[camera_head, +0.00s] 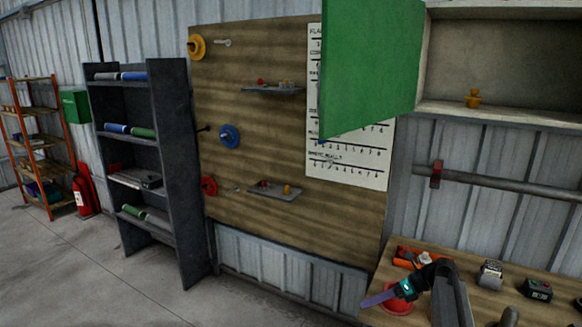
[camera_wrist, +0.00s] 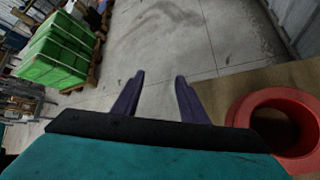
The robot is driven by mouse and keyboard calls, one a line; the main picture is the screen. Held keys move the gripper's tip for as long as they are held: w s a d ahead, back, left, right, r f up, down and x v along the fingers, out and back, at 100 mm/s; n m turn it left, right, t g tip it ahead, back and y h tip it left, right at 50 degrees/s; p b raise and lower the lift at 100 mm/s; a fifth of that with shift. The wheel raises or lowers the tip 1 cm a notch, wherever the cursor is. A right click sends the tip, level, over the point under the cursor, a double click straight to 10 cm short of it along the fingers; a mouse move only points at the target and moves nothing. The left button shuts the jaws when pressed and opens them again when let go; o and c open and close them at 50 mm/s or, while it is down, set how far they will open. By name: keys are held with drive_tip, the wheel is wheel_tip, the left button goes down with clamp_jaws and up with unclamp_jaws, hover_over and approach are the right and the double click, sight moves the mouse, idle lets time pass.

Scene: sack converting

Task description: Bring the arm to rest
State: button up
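My gripper (camera_head: 378,298) shows at the lower right of the head view, with purple fingers that point left over the front left end of the workbench (camera_head: 463,282). In the wrist view the two purple fingers of my gripper (camera_wrist: 156,92) stand apart with only floor seen between them. It is open and empty. A red round part (camera_head: 398,306) sits on the bench just beneath my gripper and is partly hidden by it. In the wrist view the red ring (camera_wrist: 300,100) with a dark hollow lies to the right of the fingers, apart from them.
An orange item (camera_head: 408,255) and small devices (camera_head: 490,274) (camera_head: 537,289) stand on the bench. Above are a rail (camera_head: 490,183) and an open green cabinet door (camera_head: 368,60). A dark shelf rack (camera_head: 180,170) stands left. The wrist view shows green stacks (camera_wrist: 60,52) and clear floor (camera_wrist: 160,40).

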drive_tip(key=s+a+f+n+g+h+b, duration=0.1)
drive_tip(key=s+a+f+n+g, duration=0.1)
drive_tip(key=s+a+f, duration=0.6)
drive_tip(key=s+a+f+n+g+h+b, duration=0.1)
drive_tip(key=s+a+f+n+g, duration=0.15)
drive_tip(key=s+f, duration=0.65)
drive_tip(key=s+a+f+n+g+h, duration=0.1)
drive_tip(key=s+a+f+n, duration=0.35)
drive_tip(key=f, duration=0.75)
drive_tip(key=s+a+f+n+g+h+b, duration=0.1)
drive_tip(key=s+f+n+h, duration=0.2)
drive_tip(key=s, duration=0.5)
drive_tip(key=s+a+f+n+g, duration=0.1)
drive_tip(key=s+f+n+g, duration=0.1)
drive_tip(key=s+f, duration=0.55)
drive_tip(key=s+d+n+t+h, duration=0.1)
drive_tip(key=s+d+n+h, duration=0.3)
drive_tip(key=n, duration=1)
drive_tip(key=s+d, duration=0.2)
drive_tip(key=d, duration=0.1)
drive_tip(key=shift+s+d+f+h, duration=0.25)
drive_tip(key=shift+s+h, duration=0.05)
drive_tip(key=shift+s, duration=0.05)
